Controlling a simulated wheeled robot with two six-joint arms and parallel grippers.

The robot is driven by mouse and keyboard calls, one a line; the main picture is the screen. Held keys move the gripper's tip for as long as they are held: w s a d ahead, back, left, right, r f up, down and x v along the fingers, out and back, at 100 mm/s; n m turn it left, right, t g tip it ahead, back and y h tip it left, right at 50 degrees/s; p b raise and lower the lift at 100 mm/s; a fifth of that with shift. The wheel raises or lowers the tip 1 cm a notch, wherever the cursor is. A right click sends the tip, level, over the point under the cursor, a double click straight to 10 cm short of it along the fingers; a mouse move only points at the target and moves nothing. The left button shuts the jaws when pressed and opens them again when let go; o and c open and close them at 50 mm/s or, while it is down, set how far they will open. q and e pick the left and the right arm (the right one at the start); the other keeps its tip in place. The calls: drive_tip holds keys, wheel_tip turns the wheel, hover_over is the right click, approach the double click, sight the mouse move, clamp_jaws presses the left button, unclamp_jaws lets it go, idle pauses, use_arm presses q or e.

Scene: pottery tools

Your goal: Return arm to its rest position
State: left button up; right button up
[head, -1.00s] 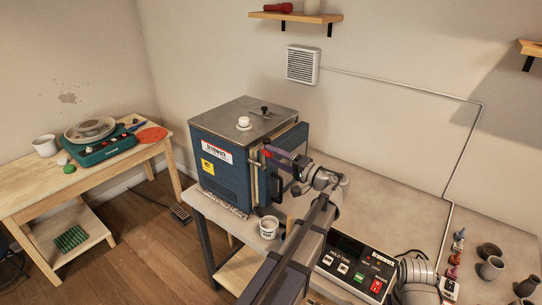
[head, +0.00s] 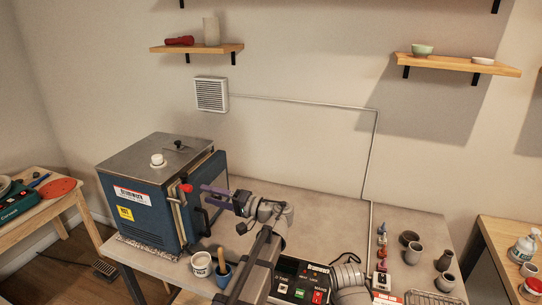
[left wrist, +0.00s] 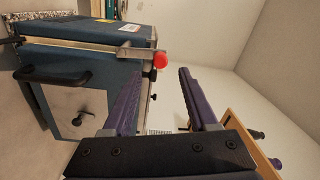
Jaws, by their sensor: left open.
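My left gripper (head: 214,192) is in front of the blue kiln (head: 150,200), near the red knob (head: 187,188) on the kiln's side. In the left wrist view its two purple fingers (left wrist: 158,98) are spread apart with nothing between them. The red knob (left wrist: 160,61) shows beyond the fingers there, apart from them. The kiln door (left wrist: 85,110) with its dark handle also shows at the left of that view. My left arm reaches up from the bottom of the head view. My right gripper is not in view.
A white cup (head: 201,265) and a blue cup (head: 223,275) holding a wooden-handled tool stand on the table by the kiln. A control box (head: 300,280) sits near my arm. Small pots (head: 413,254) stand at the right. The table (head: 330,215) behind the arm is clear.

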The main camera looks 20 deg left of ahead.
use_arm(q)
drive_tip(key=s+d+f+m+h, duration=0.2)
drive_tip(key=s+d+f+h, duration=0.5)
drive_tip(key=d+f, duration=0.3)
drive_tip(key=s+d+f+m+h, duration=0.2)
drive_tip(key=s+d+f+h, duration=0.4)
drive_tip(key=d+f, duration=0.5)
drive_tip(key=s+d+f+m+g+h, duration=0.1)
drive_tip(key=s+d+h, duration=0.3)
drive_tip(key=d, duration=0.5)
drive_tip(key=shift+s+f+m, duration=0.45)
drive_tip(key=shift+s+m, duration=0.05)
drive_tip(key=shift+s, duration=0.5)
